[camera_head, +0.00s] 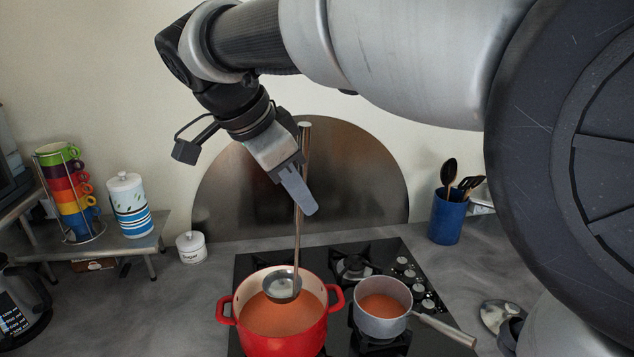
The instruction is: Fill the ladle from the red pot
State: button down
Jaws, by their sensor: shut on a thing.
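The red pot (285,342) stands on the black hob (345,258) and holds orange soup (265,320). The ladle (299,220) is upright, with a long metal handle. Its bowl (282,284) is over the far part of the pot's opening, near the soup; I cannot tell whether it touches the soup. The bowl looks metallic with a pale, shiny inside, and no orange soup shows in it. My gripper (304,195) is shut on the upper part of the ladle's handle, above and behind the pot. One finger partly hides the handle.
A grey saucepan (383,325) with orange soup stands right of the red pot, its handle pointing right. A blue utensil holder (447,217) stands at the back right. A sugar jar (191,248), a canister (130,206) and stacked cups (70,192) are at left.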

jog(key=shift+f+b, duration=4)
jog(key=shift+f, duration=2)
jog(key=shift+r+p, duration=5.6)
jog(key=shift+r, duration=2.2)
jog(key=shift+w, duration=0.15)
